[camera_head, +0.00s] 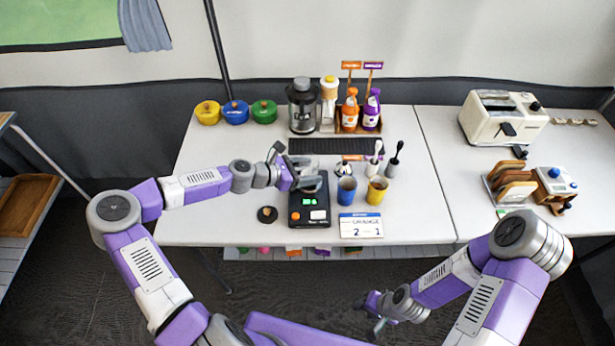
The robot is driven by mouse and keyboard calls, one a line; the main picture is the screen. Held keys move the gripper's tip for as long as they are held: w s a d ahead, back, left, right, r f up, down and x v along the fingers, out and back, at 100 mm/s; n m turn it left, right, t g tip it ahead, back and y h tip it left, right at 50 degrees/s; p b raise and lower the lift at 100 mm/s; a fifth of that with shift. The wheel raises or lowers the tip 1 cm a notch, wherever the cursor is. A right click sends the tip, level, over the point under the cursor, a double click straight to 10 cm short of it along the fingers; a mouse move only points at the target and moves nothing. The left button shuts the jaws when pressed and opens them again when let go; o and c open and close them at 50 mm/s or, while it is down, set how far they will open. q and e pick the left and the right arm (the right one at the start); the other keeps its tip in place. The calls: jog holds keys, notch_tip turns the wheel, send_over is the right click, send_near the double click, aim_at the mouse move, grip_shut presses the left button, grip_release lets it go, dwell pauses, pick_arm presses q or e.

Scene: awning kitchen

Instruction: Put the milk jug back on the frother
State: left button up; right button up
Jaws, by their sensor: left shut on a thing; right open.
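The milk jug (312,182) looks like a small grey metal vessel, partly hidden by my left gripper. My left gripper (293,172) is shut on it from the left. The jug is over the back part of a black base (309,217) with a green display and buttons, which seems to be the frother. I cannot tell whether the jug touches the base or is held just above it. My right gripper (373,318) is open and empty, low in front of the table's front edge.
A black round lid (267,214) lies left of the base. A blue cup (346,190), a yellow cup (377,189) and an order card (361,226) stand to the right. A dark drip mat (336,146) and a grinder-like machine (302,106) are behind. The table's left front is clear.

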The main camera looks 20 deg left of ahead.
pick_arm(q)
jog(key=shift+f, duration=1)
jog(key=shift+f, duration=0.2)
jog(key=o, duration=1.2)
jog(key=shift+a+r, duration=0.1)
jog(key=shift+r, duration=0.15)
jog(key=p+v, duration=0.3)
jog(key=v, duration=0.8)
jog(key=shift+s+a+r, duration=0.15)
jog(key=shift+s+a, duration=0.1)
jog(key=shift+a, duration=0.05)
